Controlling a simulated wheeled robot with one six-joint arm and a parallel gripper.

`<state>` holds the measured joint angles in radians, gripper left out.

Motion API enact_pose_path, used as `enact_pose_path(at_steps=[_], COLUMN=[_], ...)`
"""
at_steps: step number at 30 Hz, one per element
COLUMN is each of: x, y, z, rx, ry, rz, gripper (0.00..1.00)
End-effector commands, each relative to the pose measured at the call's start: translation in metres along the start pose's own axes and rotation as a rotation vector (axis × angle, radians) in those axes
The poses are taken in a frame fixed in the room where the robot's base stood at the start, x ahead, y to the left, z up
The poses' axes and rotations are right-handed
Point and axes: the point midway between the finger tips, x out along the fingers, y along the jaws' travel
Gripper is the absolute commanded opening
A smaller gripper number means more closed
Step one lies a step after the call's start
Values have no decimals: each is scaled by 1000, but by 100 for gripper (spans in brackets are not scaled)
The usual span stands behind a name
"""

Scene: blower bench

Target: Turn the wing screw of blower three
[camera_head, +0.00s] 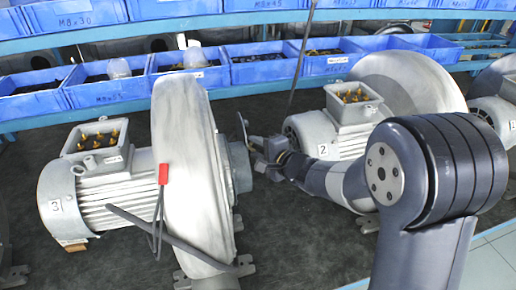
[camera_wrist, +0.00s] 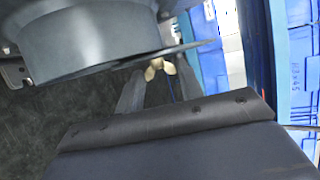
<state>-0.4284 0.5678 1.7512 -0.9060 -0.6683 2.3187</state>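Blower three (camera_head: 180,150), a grey casing with a ribbed motor and a "3" label (camera_head: 56,205), stands at left in the head view. My gripper (camera_head: 257,148) is at the right side of its round outlet (camera_head: 238,168). In the wrist view, the outlet (camera_wrist: 90,40) fills the upper left, with a thin plate edge running to the right. A small brass-coloured wing screw (camera_wrist: 157,68) shows beyond that edge. My two fingers (camera_wrist: 159,82) reach towards it from either side, apart, and appear not to pinch it. In the head view I cannot make out the screw.
Blower two (camera_head: 410,85), labelled "2", stands behind my arm. A red-tipped lever (camera_head: 163,174) and a dark bar lie against blower three's front. Blue bins (camera_head: 100,92) of parts line the rack behind. A thin dark rod (camera_head: 301,55) slants in front of the bins.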

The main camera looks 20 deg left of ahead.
Motion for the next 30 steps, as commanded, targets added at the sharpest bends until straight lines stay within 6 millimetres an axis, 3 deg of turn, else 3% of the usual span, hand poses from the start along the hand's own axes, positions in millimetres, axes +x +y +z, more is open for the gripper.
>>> enact_pose_path(at_steps=[8, 20, 30], x=[0, 1, 3], y=[0, 7, 16], z=[0, -1, -2], rx=[0, -25, -101], ry=[0, 1, 0], rz=[0, -62, -248], gripper=[13, 13, 13])
